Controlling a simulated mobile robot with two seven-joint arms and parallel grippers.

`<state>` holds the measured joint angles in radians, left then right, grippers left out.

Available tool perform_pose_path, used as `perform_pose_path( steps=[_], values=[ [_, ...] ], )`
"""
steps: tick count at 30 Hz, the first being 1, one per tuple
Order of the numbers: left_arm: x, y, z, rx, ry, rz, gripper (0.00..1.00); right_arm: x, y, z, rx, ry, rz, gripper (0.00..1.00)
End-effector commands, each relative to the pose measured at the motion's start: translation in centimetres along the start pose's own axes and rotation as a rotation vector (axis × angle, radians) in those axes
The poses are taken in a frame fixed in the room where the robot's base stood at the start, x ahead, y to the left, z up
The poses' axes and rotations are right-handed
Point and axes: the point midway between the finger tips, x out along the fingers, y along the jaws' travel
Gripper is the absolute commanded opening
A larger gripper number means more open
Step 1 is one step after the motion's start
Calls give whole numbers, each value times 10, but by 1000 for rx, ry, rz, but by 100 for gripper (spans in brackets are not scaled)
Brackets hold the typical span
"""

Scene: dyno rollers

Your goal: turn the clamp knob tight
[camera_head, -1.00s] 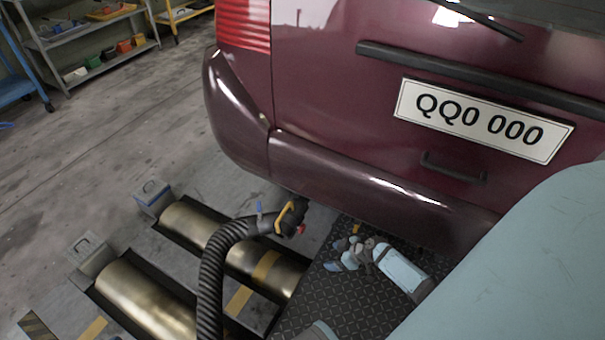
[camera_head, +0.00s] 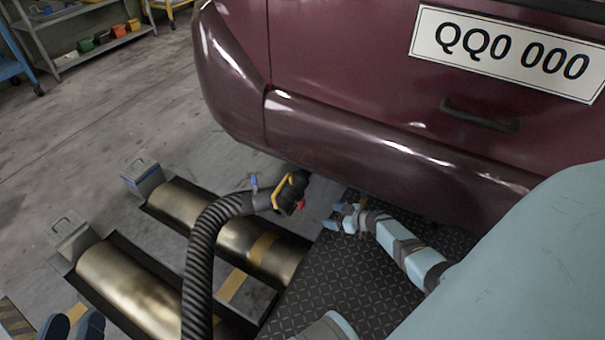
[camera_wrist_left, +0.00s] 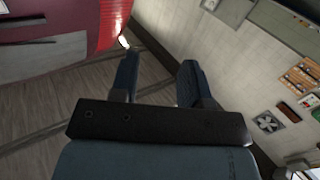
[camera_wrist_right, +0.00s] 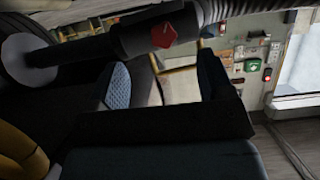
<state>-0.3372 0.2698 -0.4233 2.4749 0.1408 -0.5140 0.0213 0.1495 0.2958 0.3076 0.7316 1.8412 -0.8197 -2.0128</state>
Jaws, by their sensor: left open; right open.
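The black exhaust hose (camera_head: 204,250) rises from the floor to a nozzle (camera_head: 268,200) under the maroon bumper. The nozzle carries a yellow handle (camera_head: 281,191), a blue lever (camera_head: 254,183) and a small red knob (camera_head: 301,206), likely the clamp knob. My right gripper (camera_head: 335,219) is open just right of the red knob, with a gap between. In the right wrist view the red knob (camera_wrist_right: 163,35) is on the dark nozzle, beyond the open fingers (camera_wrist_right: 165,82). My left gripper (camera_head: 72,327) is open and empty at the lower left, far from the nozzle; it also shows in the left wrist view (camera_wrist_left: 157,78).
The car's bumper (camera_head: 340,140) hangs close above the nozzle and my right gripper. Brass rollers (camera_head: 225,228) lie left of the dark tread plate (camera_head: 330,285). Shelves (camera_head: 85,25) stand at the back left. Open floor lies left of the rollers.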

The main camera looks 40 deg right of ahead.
Motion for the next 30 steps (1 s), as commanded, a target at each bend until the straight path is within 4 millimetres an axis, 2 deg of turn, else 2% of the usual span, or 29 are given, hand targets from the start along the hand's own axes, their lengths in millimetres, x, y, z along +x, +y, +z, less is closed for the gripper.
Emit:
perform_pose_path(
  steps=[1, 10, 15, 21, 30],
  values=[
    [0, -1, 2, 10, 5, 0, 43, 13, 0, -4, -1, 1, -1, 74],
    [3, -7, 1, 76, 42, -3, 43, 74, 0, -29, -1, 0, -1, 74],
    [6, -12, 4, 146, 79, -10, 43, 103, 0, -27, 0, -2, 0, 74],
    [8, -17, -1, 219, 117, -13, 43, 120, 0, -28, 0, -2, 0, 74],
    [7, -18, -8, 242, 133, -9, 43, 123, 0, -29, 0, -2, 0, 74]
  ],
)
